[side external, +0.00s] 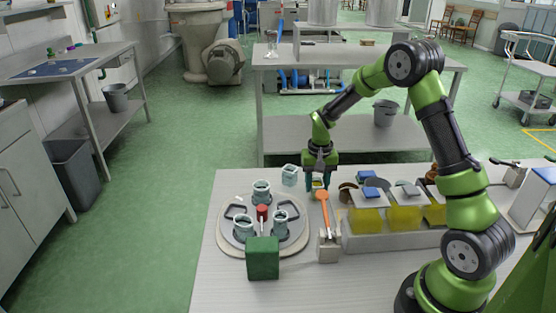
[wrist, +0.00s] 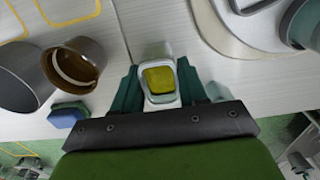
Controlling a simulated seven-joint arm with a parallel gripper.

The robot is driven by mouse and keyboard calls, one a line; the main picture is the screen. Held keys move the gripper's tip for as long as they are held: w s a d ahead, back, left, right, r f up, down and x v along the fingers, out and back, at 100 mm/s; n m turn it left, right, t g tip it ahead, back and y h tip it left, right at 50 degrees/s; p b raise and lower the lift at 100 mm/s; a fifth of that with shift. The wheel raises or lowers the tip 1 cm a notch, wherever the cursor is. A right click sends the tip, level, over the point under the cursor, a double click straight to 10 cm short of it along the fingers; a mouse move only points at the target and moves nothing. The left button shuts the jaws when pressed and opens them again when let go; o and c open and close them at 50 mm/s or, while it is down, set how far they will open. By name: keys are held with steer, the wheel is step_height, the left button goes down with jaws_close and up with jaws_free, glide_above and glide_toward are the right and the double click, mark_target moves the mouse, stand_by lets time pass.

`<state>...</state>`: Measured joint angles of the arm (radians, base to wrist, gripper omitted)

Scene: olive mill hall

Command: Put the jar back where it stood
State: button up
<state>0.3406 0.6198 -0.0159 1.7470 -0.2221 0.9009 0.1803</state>
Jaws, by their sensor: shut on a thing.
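My gripper (side external: 318,184) points down over the table behind the orange-handled tool. It is shut on a small clear squarish jar (wrist: 160,79) with yellow contents; the teal fingers lie on either side of it in the wrist view. In the side view only a bit of the yellow jar shows between the fingers. Whether its base touches the table cannot be told.
A round plate (side external: 231,241) at the left carries several glass cups and a red knob (side external: 262,212). A green block (side external: 263,258) is in front. The orange-handled tool (side external: 324,205) stands nearby. To the right are a brown cup (wrist: 76,66) and lidded yellow containers (side external: 368,219).

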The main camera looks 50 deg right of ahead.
mark_target(318, 187)
steer(key=o, duration=1.2)
steer(key=shift+o, duration=0.2)
steer(key=shift+r, duration=0.1)
steer(key=shift+r, duration=3.95)
steer(key=shift+s+a, duration=0.9)
steer(key=shift+a, duration=0.05)
steer(key=s+a+r+n+t+y, duration=0.2)
steer(key=s+a+r+n+t, duration=0.2)
steer(key=s+a+r, duration=0.9)
steer(key=s+a+t, duration=0.2)
steer(key=a+t, duration=0.1)
steer(key=shift+s+r+n, duration=0.3)
steer(key=shift+s+n, duration=0.1)
